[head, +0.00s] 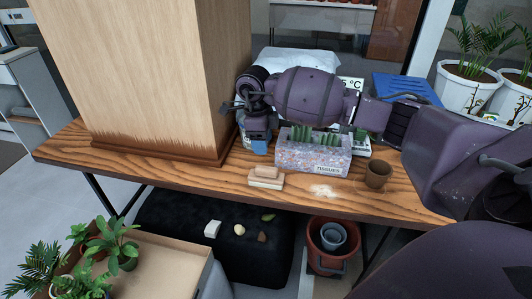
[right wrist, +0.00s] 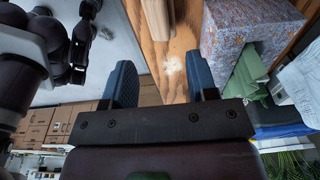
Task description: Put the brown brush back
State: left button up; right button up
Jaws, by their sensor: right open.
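A small wooden brush-like block (head: 267,178), brown on top with a paler part, lies on the wooden table near its front edge in the head view. A tan wooden piece (right wrist: 246,72) beside the grey tissue box in the right wrist view looks like the same thing. My right gripper (head: 260,147) is open, pointing down, just behind the block and left of the tissue box (head: 315,157). In the right wrist view its blue fingers (right wrist: 160,85) stand apart with nothing between them. Dark arm parts at that view's left may include my left gripper; its jaws are unclear.
A pale powder patch (head: 323,190) lies on the table (head: 340,207). A brown cup (head: 378,173) stands right of the tissue box. A tall wooden box (head: 140,85) fills the table's left. Potted plants (head: 118,245) stand below left.

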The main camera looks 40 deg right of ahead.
jog(key=s+a+f+m+t+y, duration=0.2)
jog(key=s+a+m+y, duration=0.15)
jog(key=a+y, duration=0.35)
jog(key=s+a+f+m+t+y, duration=0.1)
jog(key=s+a+f+m+y, duration=0.1)
jog(key=s+a+y, duration=0.5)
jog(key=s+a+f+m+t+y, duration=0.2)
jog(key=a+m+y, duration=0.15)
jog(key=a, duration=0.65)
jog(key=s+d+f+m+t+h, duration=0.3)
jog(key=s+d+f+m+h, duration=0.3)
jog(key=m, duration=1.1)
jog(key=s+d+f+m+t+h, duration=0.3)
jog(key=s+d+f+m+h, duration=0.4)
jog(key=s+m, duration=0.5)
jog(key=f+m+h, duration=0.2)
jog(key=m+h, duration=0.1)
jog(key=m, duration=0.1)
jog(key=shift+d+m+t, duration=0.3)
jog(key=shift+m, duration=0.1)
jog(key=shift+s, duration=0.1)
